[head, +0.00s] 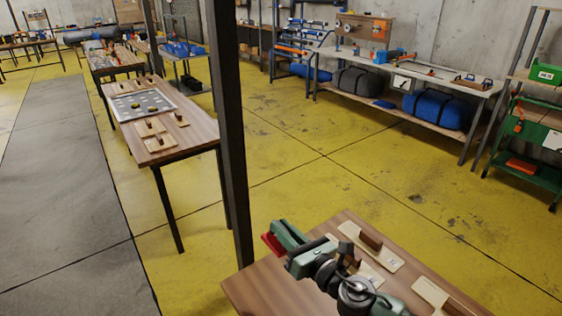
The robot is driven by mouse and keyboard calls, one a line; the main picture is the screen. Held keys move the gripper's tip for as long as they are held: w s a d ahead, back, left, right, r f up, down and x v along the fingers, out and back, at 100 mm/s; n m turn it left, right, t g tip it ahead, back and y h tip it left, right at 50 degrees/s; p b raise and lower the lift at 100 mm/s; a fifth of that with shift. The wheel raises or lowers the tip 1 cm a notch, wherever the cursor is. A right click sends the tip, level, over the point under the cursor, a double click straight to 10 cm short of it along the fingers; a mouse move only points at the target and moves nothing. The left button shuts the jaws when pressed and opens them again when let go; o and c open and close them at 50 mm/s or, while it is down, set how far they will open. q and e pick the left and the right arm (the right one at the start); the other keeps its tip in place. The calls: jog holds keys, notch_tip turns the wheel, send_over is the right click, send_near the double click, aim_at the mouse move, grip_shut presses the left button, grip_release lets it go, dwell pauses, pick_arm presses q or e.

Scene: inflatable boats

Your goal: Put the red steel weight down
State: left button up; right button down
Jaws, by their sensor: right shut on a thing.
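My right gripper (277,239) is at the lower middle of the head view, its arm coming in from the bottom. It is shut on a red piece, the red steel weight (270,244), of which only a small part shows to the left of the jaws. The rest of the weight is hidden by the gripper. In the picture the weight lies across the left edge of the near wooden table (255,286); I cannot tell its height above the table. My left gripper is not in view.
Pale boards with brown blocks (371,242) lie on the near table, right of my arm; another board (440,297) is at the lower right. A dark post (228,130) stands behind the table's left corner. A long table (190,130) with boards is farther left. Yellow floor between is clear.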

jog(key=shift+s+f, duration=0.1)
jog(key=shift+s, duration=0.2)
jog(key=s+d+m+t+h+b, duration=0.1)
jog(key=s+d+m+t+h, duration=0.2)
jog(key=s+d, duration=1.5)
jog(key=s+m+h, duration=0.4)
jog(key=h, duration=0.3)
jog(key=shift+h, duration=0.3)
jog(key=shift+s, duration=0.1)
